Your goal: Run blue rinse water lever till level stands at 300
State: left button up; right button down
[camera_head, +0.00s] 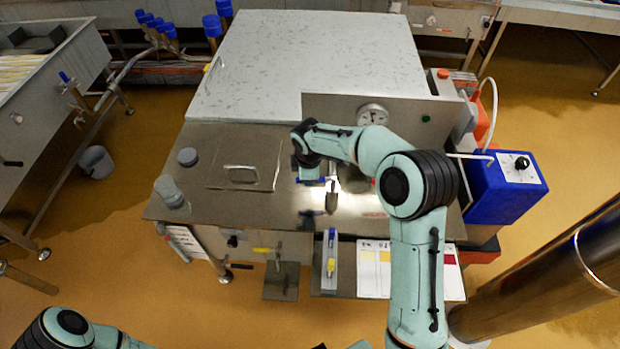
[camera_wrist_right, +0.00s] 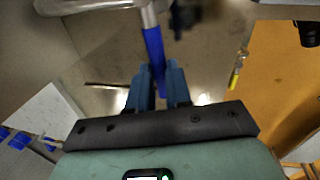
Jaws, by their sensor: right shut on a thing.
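The blue lever (camera_wrist_right: 153,48) shows in the right wrist view, on a metal pipe fitting. My right gripper (camera_wrist_right: 158,88) is shut on the lever, with a finger on each side of it. In the head view, a short stretch of blue (camera_head: 309,181) shows just below my right wrist, over the steel worktop (camera_head: 235,212). My right arm hides part of this area. A round dial gauge (camera_head: 372,114) stands on the steel panel behind; its figures are too small to read. I cannot make out a water level. Part of my left arm shows at the bottom left, but not its gripper.
A lidded hatch (camera_head: 243,172) and a grey jug-like vessel (camera_head: 170,190) are on the worktop's left. A blue box with a black knob (camera_head: 521,163) stands at the right. A steel column (camera_head: 560,270) rises at right.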

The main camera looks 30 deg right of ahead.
jog(key=shift+w+d+m, duration=0.2)
jog(key=shift+w+m, duration=0.2)
jog(key=shift+m, duration=0.2)
jog(key=shift+r, duration=0.1)
jog(key=c, duration=1.1)
grip_release()
jog(key=shift+o, duration=0.2)
notch_tip(320, 180, up, 13)
jog(key=s+a+p, duration=0.1)
jog(key=s, duration=0.1)
jog(key=shift+a, duration=0.2)
jog(key=shift+s, duration=0.1)
